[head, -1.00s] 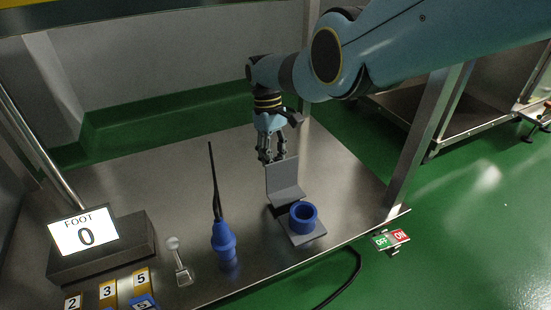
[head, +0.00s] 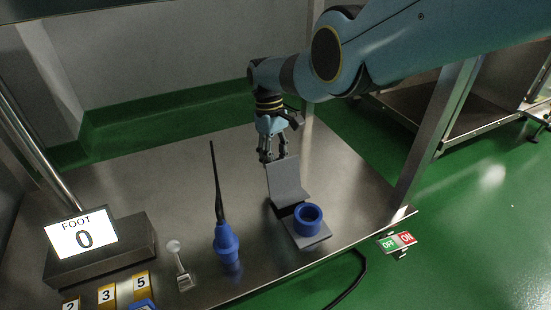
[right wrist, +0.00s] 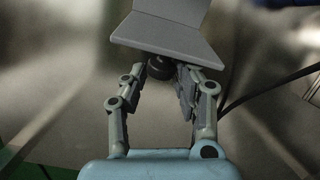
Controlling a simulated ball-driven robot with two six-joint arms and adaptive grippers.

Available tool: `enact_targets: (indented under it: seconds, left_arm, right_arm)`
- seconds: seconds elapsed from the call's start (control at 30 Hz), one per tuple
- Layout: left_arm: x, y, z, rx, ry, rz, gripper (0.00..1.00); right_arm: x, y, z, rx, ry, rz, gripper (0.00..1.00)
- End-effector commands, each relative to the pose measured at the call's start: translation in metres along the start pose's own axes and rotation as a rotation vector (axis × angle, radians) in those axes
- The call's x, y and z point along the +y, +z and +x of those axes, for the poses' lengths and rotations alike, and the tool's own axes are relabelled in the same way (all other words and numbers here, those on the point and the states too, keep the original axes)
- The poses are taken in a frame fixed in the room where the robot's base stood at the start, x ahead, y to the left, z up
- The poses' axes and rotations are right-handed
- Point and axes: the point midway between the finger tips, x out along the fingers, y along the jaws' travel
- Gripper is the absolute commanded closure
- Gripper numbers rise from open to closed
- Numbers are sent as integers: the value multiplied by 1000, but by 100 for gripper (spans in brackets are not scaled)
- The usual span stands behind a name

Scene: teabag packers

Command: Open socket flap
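The socket is a blue ring (head: 308,218) on a small grey base plate at the table's right front. Its grey flap (head: 287,178) is bent like an L and stands raised behind the ring. The flap also shows at the top of the right wrist view (right wrist: 172,36). My right gripper (head: 273,158) is just behind the flap's upper edge. In the right wrist view its two fingers (right wrist: 163,75) are apart, with a dark round part visible between or beyond them. I cannot tell whether they touch the flap. My left gripper is not in view.
A blue plug (head: 226,242) with a black cable stands left of the socket. The table's back left is clear.

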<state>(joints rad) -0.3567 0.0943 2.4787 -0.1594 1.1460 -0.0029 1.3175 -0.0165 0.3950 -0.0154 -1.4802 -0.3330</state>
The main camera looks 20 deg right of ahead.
Motion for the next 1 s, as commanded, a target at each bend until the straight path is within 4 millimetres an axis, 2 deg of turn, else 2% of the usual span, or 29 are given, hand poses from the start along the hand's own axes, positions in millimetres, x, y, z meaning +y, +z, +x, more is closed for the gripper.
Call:
enact_targets:
  seconds: [0.03,0.17,0.43,0.57,0.67,0.9,1.0]
  left_arm:
    - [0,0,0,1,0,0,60]
    - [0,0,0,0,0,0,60]
    - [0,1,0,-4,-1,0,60]
    - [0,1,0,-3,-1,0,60]
    - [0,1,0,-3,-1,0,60]
    - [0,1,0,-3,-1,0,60]
    - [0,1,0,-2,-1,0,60]
  right_arm:
    - [8,-2,-6,11,14,6,67]
    - [7,-1,-5,9,12,5,51]
    - [3,0,-4,3,5,3,51]
    - [3,-1,-12,4,4,3,51]
    - [3,0,-26,6,5,4,51]
    - [5,-1,-84,9,7,5,51]
    - [6,0,-102,7,7,6,51]
